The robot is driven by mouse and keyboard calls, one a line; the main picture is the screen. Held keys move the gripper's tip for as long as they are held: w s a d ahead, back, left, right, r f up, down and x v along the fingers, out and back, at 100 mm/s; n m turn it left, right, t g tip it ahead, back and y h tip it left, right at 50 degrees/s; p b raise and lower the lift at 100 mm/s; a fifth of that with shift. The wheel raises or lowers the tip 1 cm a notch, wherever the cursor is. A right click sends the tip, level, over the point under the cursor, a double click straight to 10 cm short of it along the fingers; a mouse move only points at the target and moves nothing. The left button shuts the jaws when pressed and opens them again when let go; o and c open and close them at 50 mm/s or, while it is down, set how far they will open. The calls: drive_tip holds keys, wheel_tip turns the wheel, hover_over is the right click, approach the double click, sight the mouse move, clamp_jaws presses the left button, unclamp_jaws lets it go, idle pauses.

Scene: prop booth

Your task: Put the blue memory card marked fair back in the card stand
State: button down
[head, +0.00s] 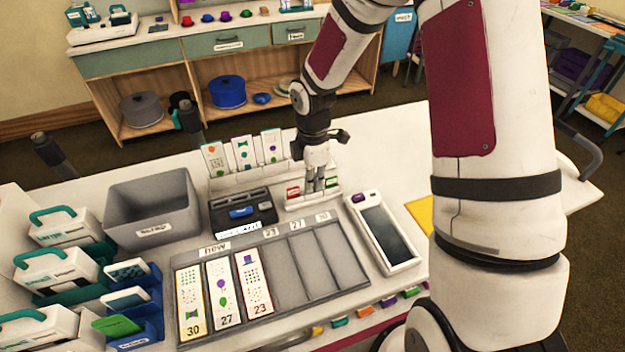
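My gripper (316,186) points straight down over a small white stand (298,206), which looks like the card stand. A red card (293,192) shows at the stand's left end and a green card (331,183) at its right end. My fingers cover the stand's middle. I cannot tell whether a blue card is between them, or whether the fingers are open or shut. A blue piece (241,212) shows on the dark device (262,218) left of the stand; I cannot tell whether it is a card. No "fair" marking is readable.
A grey bin (150,205) stands left of the device. Tall printed cards (243,152) stand behind it. In front lies a grey tray (322,262) with cards in its left slots. A white handheld device (383,232) lies to the right. White table surface is clear at the back right.

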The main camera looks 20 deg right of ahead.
drive_tip(key=c, duration=1.7)
unclamp_jaws()
wheel_tip(320, 180, up, 12)
drive_tip(key=s+r+m+t+h, duration=0.1)
drive_tip(key=s+r+m+t, duration=0.1)
drive_tip(key=s+r+m, duration=0.85)
drive_tip(key=s+r+m+t, duration=0.1)
drive_tip(key=s+r+m, duration=0.1)
drive_tip(key=s, duration=0.2)
drive_tip(key=s+r+m+t, duration=0.1)
drive_tip(key=s+m, duration=0.2)
drive_tip(key=s, duration=0.2)
drive_tip(key=s+r+m+t+y, duration=0.1)
drive_tip(key=s+r+m, duration=0.1)
drive_tip(key=s, duration=0.2)
drive_tip(key=shift+s+d+r+m, duration=0.15)
drive_tip(key=shift+s+r+m, duration=0.05)
drive_tip(key=shift+r+m, duration=0.1)
